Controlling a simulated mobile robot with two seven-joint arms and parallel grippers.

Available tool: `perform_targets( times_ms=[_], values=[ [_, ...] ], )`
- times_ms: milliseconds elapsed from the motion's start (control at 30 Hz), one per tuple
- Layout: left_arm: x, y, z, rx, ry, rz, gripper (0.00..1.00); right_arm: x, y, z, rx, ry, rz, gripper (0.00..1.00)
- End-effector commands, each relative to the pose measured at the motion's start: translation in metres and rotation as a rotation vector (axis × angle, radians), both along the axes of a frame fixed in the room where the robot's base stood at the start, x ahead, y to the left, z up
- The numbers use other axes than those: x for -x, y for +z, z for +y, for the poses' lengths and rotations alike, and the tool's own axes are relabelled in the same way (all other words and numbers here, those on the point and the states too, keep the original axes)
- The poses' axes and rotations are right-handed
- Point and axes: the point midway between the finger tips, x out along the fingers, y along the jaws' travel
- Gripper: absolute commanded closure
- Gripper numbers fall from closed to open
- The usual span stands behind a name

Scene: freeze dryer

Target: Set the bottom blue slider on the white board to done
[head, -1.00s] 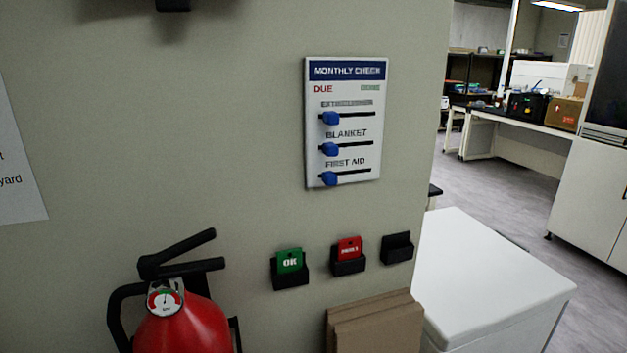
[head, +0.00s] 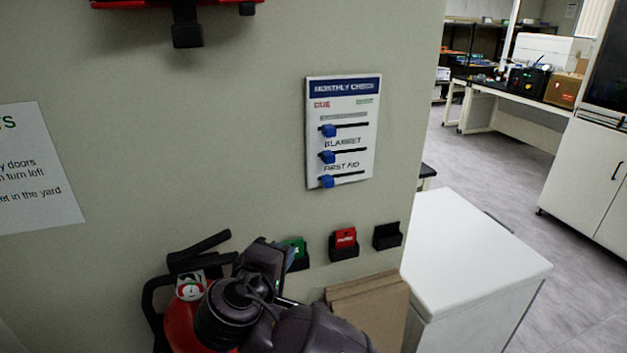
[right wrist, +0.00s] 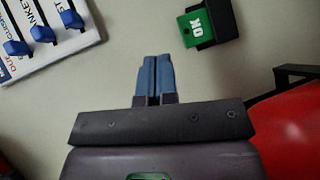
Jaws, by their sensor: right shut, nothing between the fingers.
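The white board (head: 365,105) titled MONTHLY CHECK hangs on the wall, with red DUE at left and a green label at right. Its bottom blue slider (head: 327,181), by FIRST AID, sits at the left, DUE end of its black slot. In the right wrist view this slider (right wrist: 72,19) is at upper left, beside the middle and top sliders. My right gripper (head: 289,252) is below and left of the board, apart from it. Its blue fingers (right wrist: 153,78) are shut and empty. My left gripper is not in view.
A green OK tag (right wrist: 195,26) in a black holder is near my right fingers. A red tag (head: 345,238) and an empty holder (head: 387,236) are right of it. The red extinguisher (head: 180,325) is partly behind my arm. A white cabinet (head: 470,245) stands at right.

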Motion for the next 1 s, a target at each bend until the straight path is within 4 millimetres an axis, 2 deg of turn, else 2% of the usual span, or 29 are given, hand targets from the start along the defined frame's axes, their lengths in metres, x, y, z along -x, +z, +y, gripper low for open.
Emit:
perform_targets(
  times_ms=[33,100,200,300,433,767,1000],
  values=[
    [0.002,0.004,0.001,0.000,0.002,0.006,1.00,0.003,0.024,0.008,0.038,-0.014,-0.042,1.00],
    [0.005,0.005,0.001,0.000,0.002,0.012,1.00,0.009,0.045,0.015,0.084,-0.044,-0.087,1.00],
    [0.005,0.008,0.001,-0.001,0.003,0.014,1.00,0.017,0.068,0.022,0.129,-0.079,-0.141,1.00],
    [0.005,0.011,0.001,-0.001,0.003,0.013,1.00,0.023,0.081,0.027,0.155,-0.104,-0.177,1.00],
    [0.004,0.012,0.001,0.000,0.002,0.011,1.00,0.027,0.088,0.029,0.169,-0.119,-0.196,1.00],
    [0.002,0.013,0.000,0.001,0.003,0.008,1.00,0.026,0.088,0.029,0.169,-0.121,-0.197,1.00],
    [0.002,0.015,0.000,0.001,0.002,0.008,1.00,0.009,0.089,0.020,0.172,-0.122,-0.200,1.00]
  ],
)
